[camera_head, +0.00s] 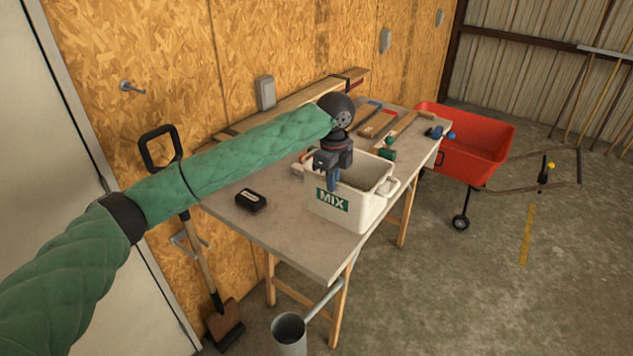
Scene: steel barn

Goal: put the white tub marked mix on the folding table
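The white tub marked MIX (347,217) is upright at the right-hand edge of a grey-topped table (285,235) with wooden legs. It appears to rest on the tabletop; its base shows no clear gap. It has a handle at its right end and greyish contents. My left gripper (331,181) points down at the tub's left rim, with a finger in front of the wall above the MIX label. The other finger is hidden, so I cannot tell whether it grips the rim. My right gripper is not in view.
A black box (251,200) lies left of the tub. Tools, including a green-ended one (386,154), lie behind it. A red cart (463,143) stands beyond the table. A grey bucket-like container (290,333) and a shovel (225,322) are near its front.

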